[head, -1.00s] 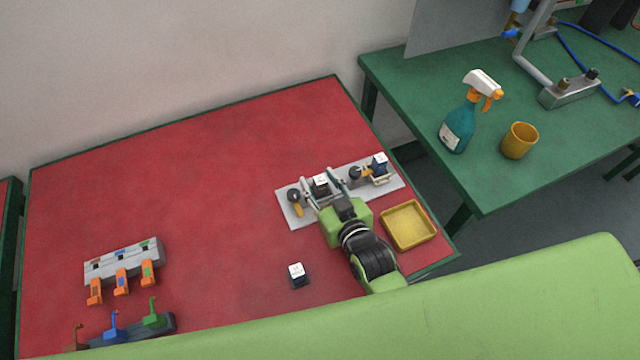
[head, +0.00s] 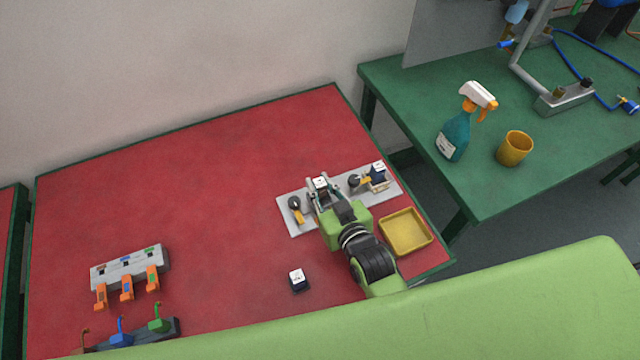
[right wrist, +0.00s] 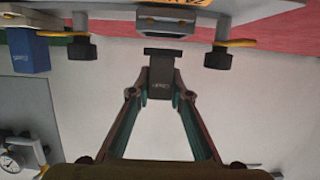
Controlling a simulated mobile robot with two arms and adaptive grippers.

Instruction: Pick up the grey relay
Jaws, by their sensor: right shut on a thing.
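The grey relay (head: 320,183), a dark block with a white top, is at the middle of the light grey plate (head: 290,214) in the head view. My right gripper (head: 323,189) has its fingers closed on its two sides. In the right wrist view the relay's dark grey body (right wrist: 161,80) sits between the fingertips of the gripper (right wrist: 153,94). Whether the relay still touches the plate is hard to tell. My left gripper is not in view.
A dark blue relay (head: 378,172) stands at the plate's right end. Another white-topped relay (head: 298,279) lies on the red table (head: 200,200). A yellow tray (head: 428,238) is right of my gripper. Black knobs with yellow levers (head: 296,206) flank the held relay.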

